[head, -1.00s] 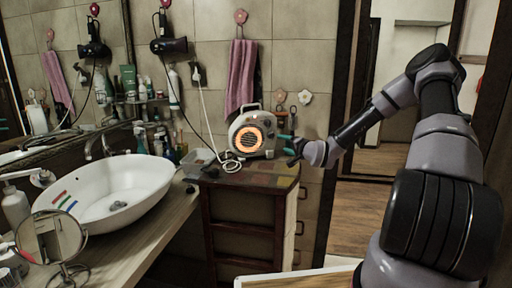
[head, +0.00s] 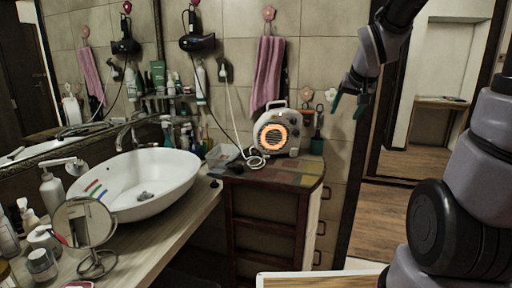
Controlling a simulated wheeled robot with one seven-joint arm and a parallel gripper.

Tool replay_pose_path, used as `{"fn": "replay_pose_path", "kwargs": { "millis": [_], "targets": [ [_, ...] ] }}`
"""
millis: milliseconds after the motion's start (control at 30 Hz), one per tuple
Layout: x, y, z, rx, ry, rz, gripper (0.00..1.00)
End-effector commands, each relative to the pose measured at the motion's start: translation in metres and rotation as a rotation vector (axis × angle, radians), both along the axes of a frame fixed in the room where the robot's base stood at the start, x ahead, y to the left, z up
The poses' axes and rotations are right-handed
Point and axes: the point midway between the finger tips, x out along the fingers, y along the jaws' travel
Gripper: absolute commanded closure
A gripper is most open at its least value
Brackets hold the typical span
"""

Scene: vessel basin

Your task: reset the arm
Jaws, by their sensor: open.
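My gripper (head: 347,104) hangs from my raised arm at the upper right, in front of the door frame. Its two green-tipped fingers point down and stand apart, with nothing between them. It is to the right of the small heater (head: 277,131), apart from it. The heater has a glowing orange round grille and stands on the wooden cabinet (head: 245,192). The top of my arm runs out of the picture.
A white basin (head: 143,181) sits on the counter (head: 150,245) at left, with a round mirror (head: 84,222) and several bottles. A pink towel (head: 268,70) and a hair dryer (head: 197,42) hang on the wall. An open doorway (head: 425,130) and floor lie at right.

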Motion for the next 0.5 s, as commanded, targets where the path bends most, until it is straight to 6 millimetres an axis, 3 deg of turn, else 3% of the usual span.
{"fn": "replay_pose_path", "kwargs": {
  "millis": [33, 200, 400, 500],
  "targets": [
    [-0.020, 0.001, 0.016, 0.000, -0.002, -0.007, 0.29],
    [-0.090, 0.003, 0.049, 0.044, 0.030, -0.020, 0.29],
    [-0.160, 0.011, 0.067, 0.138, 0.061, 0.003, 0.29],
    [-0.181, 0.014, 0.071, 0.174, 0.071, 0.019, 0.29]
  ]
}}
